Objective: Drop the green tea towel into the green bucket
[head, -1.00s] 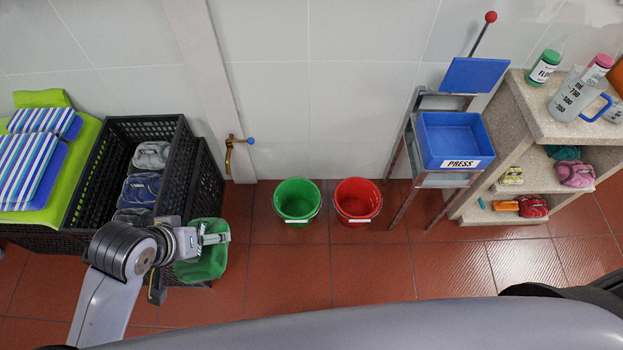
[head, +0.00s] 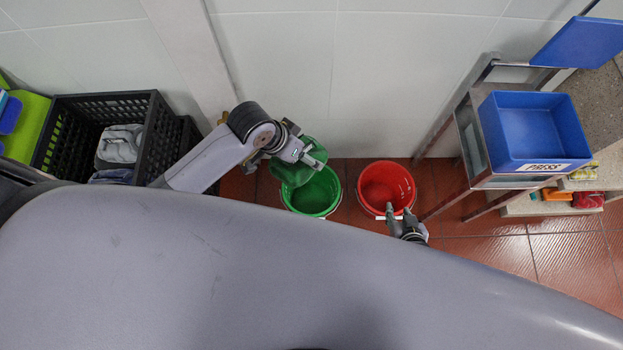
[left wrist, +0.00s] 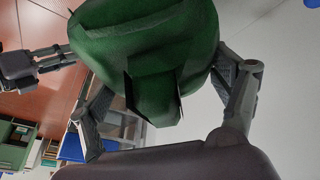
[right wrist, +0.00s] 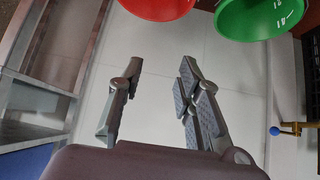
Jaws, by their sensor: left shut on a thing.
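My left gripper (head: 308,157) is shut on the green tea towel (head: 288,173), which hangs from it. In the head view the towel covers the upper left of the green bucket's rim; whether it touches the bucket I cannot tell. The towel fills the upper middle of the left wrist view (left wrist: 150,40). The green bucket (head: 316,198) stands on the floor by the wall; its visible inside is empty. It also shows in the right wrist view (right wrist: 262,18). My right gripper (head: 400,214) is open and empty, near the front of the red bucket.
The red bucket (head: 387,186) stands just right of the green one. A metal stand with a blue tray (head: 535,130) marked PRESS is further right. A black crate (head: 150,125) with grey and blue cloths is at the left. My own body fills the foreground.

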